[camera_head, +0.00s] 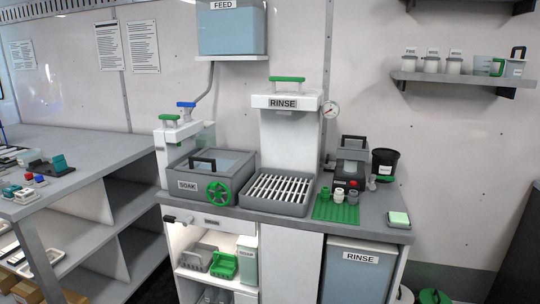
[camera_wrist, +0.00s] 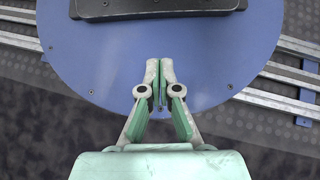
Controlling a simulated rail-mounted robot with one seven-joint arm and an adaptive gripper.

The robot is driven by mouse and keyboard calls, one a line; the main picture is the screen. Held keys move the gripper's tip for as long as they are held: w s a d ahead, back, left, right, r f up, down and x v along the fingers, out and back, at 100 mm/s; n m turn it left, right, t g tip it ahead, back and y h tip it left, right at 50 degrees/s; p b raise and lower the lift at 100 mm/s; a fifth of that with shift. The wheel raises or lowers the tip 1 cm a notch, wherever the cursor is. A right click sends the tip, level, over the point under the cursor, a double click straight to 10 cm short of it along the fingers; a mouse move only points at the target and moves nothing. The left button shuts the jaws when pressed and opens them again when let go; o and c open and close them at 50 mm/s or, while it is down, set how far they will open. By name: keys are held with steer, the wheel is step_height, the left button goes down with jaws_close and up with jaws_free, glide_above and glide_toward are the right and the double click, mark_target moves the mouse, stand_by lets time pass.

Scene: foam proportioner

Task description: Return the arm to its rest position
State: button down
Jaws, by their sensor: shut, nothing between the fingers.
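My gripper (camera_wrist: 159,88) shows only in the wrist view. Its two fingers are together with nothing between them. The fingertips are over a round blue plate (camera_wrist: 215,75), which has a dark block (camera_wrist: 150,8) at its top edge. I cannot tell how far the fingertips are above the plate. My arm and gripper are not in the head view.
Metal rails (camera_wrist: 285,105) run on both sides of the blue plate over a dark floor. The head view shows a counter (camera_head: 385,207) with a SOAK basin (camera_head: 188,185), a RINSE station (camera_head: 283,101) and a green mat (camera_head: 336,211). A wall shelf (camera_head: 455,79) holds several containers.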

steer(key=w+r+t+p, duration=0.3)
steer(key=w+r+p, duration=0.1)
steer(key=r+p, duration=0.8)
steer(key=p, duration=0.3)
steer(key=shift+r, duration=0.25)
steer(key=shift+d, duration=0.1)
